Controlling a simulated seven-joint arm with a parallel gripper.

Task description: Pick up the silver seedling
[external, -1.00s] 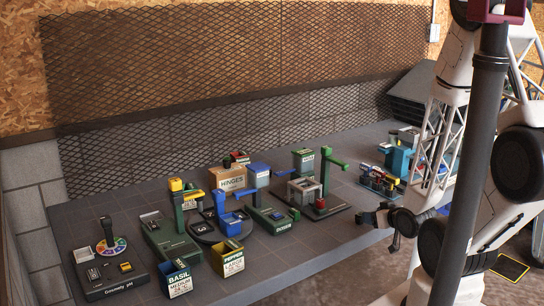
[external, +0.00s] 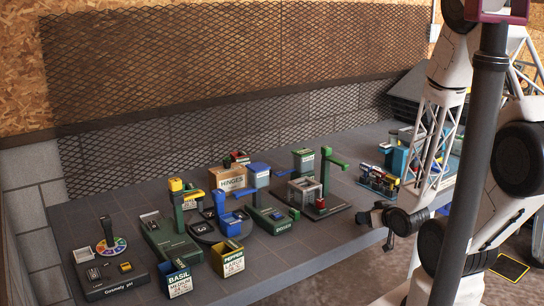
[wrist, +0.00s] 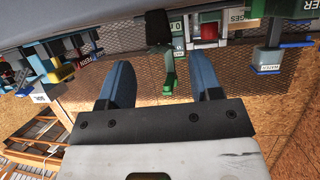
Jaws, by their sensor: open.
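I cannot make out a silver seedling in either view; the items on the bench are small and partly hidden. My gripper (external: 374,229) hangs at the bench's right front edge in the external view, apart from the objects there. In the wrist view my gripper (wrist: 165,68) shows two blue-grey fingers spread apart, with nothing held between them. The wrist view is tilted, and bench items appear along its top. A green part (wrist: 168,85) shows beyond the gap between the fingers, not touching them.
The grey bench (external: 110,205) carries a pH station (external: 108,272), basil (external: 178,283) and pepper (external: 230,262) boxes, a hinges carton (external: 230,178), a clear-sided box (external: 303,190) on a dark base, and a tube rack (external: 377,180). A dark pole (external: 475,150) blocks part of the right side.

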